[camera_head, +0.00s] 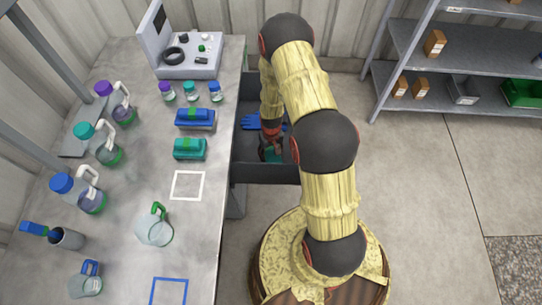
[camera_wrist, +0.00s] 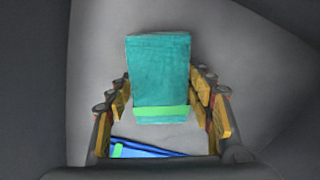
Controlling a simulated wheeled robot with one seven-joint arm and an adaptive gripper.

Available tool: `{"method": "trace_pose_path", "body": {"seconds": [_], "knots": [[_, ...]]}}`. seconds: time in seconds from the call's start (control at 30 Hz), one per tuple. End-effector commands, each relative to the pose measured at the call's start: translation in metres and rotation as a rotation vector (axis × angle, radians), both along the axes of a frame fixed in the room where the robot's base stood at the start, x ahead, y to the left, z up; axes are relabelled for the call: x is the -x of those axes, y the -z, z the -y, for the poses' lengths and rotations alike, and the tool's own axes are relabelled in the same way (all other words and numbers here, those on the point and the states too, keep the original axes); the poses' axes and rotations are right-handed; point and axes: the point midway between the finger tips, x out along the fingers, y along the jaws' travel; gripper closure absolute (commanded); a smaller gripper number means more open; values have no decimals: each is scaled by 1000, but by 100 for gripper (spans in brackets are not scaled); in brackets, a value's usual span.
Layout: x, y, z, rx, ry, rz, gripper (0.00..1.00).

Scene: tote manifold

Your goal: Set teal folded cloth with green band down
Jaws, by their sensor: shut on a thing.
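The teal folded cloth (camera_wrist: 160,65) with a green band fills the middle of the wrist view, between the yellow-padded fingers of my gripper (camera_wrist: 162,100). My gripper is shut on it. In the head view my gripper (camera_head: 270,140) reaches down into a dark grey tote (camera_head: 265,173) beside the bench, and a bit of the held teal cloth (camera_head: 275,156) shows below it. Whether the cloth touches the tote floor, I cannot tell. A second teal bundle with a green band (camera_head: 189,149) lies on the bench.
A blue cloth with a light green band (camera_wrist: 140,151) lies in the tote, close to my gripper; its blue part (camera_head: 250,121) shows in the head view. The bench (camera_head: 205,230) carries bottles, jugs and a blue bundle (camera_head: 195,117). A shelf (camera_head: 440,65) stands at right.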

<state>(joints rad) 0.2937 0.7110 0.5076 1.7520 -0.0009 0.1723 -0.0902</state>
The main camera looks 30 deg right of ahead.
Motion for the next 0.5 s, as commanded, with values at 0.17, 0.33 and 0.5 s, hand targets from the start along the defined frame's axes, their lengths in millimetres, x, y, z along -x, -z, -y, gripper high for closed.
{"method": "trace_pose_path", "body": {"seconds": [0.17,0.33,0.5], "knots": [[-1,10,0,0,0,1,75],[-1,10,0,0,0,1,75],[-1,12,0,0,0,1,44]]}}
